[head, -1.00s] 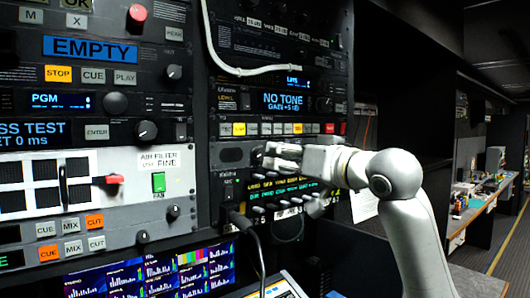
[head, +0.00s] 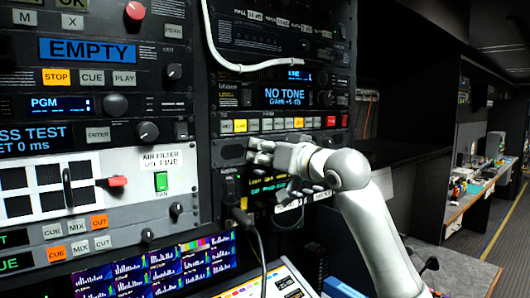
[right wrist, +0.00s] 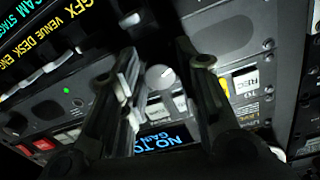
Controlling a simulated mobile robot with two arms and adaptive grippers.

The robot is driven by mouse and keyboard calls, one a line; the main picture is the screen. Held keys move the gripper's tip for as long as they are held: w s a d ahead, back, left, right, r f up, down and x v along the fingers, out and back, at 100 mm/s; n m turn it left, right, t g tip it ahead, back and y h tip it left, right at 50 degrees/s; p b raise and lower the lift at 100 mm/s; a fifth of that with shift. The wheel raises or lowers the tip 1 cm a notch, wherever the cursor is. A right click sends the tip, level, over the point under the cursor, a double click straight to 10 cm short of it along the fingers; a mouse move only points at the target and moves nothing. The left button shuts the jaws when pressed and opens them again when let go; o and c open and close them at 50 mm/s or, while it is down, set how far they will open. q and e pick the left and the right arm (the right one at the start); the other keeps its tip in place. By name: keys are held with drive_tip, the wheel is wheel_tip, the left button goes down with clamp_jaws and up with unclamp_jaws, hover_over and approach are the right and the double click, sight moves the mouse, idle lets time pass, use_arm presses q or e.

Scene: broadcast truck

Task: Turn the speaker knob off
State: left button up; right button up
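A round grey knob (right wrist: 160,77) with a pointer mark shows in the right wrist view, on a dark rack panel. I see no readable speaker label on it. My right gripper (right wrist: 164,64) is open, with one finger on each side of the knob. I cannot tell whether either finger touches it. In the head view my right gripper (head: 255,152) is at the right rack, just below the row of lit buttons (head: 275,124), and its fingers hide the knob. My left gripper is not in view.
The NO TONE display (head: 285,97) is just above the buttons. A black cable (head: 259,252) hangs from a jack below my gripper. A white cable (head: 212,45) crosses the upper rack. An aisle lies right.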

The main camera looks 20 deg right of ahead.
drive_tip(key=c, duration=0.5)
drive_tip(key=n, duration=0.5)
drive_tip(key=o, duration=1)
drive_tip(key=shift+d, duration=0.1)
drive_tip(key=v, duration=1.2)
